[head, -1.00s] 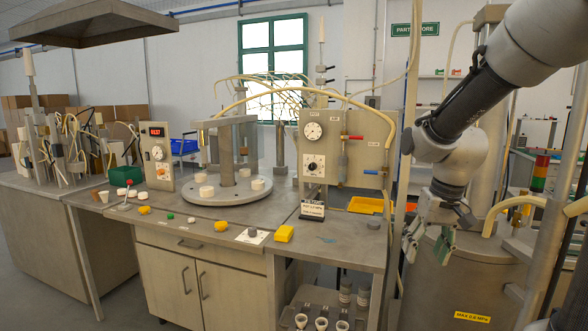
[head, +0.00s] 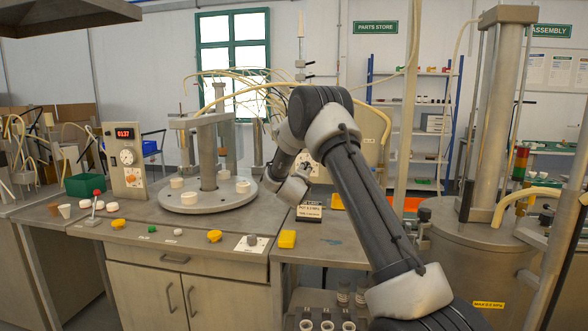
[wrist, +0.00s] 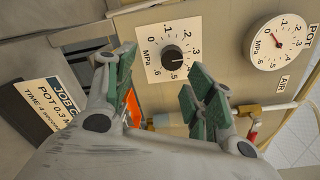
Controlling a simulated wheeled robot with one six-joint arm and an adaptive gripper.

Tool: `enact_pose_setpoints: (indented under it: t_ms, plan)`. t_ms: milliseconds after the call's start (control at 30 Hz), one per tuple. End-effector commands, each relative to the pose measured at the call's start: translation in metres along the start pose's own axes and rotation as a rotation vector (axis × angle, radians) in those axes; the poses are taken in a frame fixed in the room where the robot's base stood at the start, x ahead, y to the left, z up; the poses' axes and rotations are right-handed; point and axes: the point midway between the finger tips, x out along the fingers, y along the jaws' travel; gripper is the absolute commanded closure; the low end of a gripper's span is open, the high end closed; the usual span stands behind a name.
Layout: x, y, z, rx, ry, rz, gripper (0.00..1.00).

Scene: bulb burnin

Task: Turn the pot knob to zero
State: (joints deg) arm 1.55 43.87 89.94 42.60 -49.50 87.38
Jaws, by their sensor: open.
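The black pot knob (wrist: 172,58) sits on a white square dial plate marked in MPa in the wrist view. Its white pointer mark faces right, toward the .3 to .4 side; the 0 is at the plate's left. My gripper (wrist: 162,88) is open and empty, its green-padded fingers spread in front of the panel below the knob. The knob lies above the gap between the fingers, and I see no contact. The round pot air gauge (wrist: 282,42) is right of the knob.
A job card (wrist: 50,108) reading POT 0.3 stands left of my gripper.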

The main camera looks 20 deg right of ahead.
Motion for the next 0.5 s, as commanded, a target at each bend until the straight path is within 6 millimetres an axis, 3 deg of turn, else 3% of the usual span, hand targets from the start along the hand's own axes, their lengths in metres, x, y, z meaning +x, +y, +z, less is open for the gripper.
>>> enact_pose_setpoints:
  t_ms: [100, 233, 500]
  plan:
    - [-0.001, -0.013, -0.001, 0.091, 0.002, -0.055, 0.45]
    - [0.007, -0.014, -0.002, 0.129, 0.001, -0.057, 0.45]
    - [0.051, -0.015, -0.002, 0.127, 0.001, -0.055, 0.45]
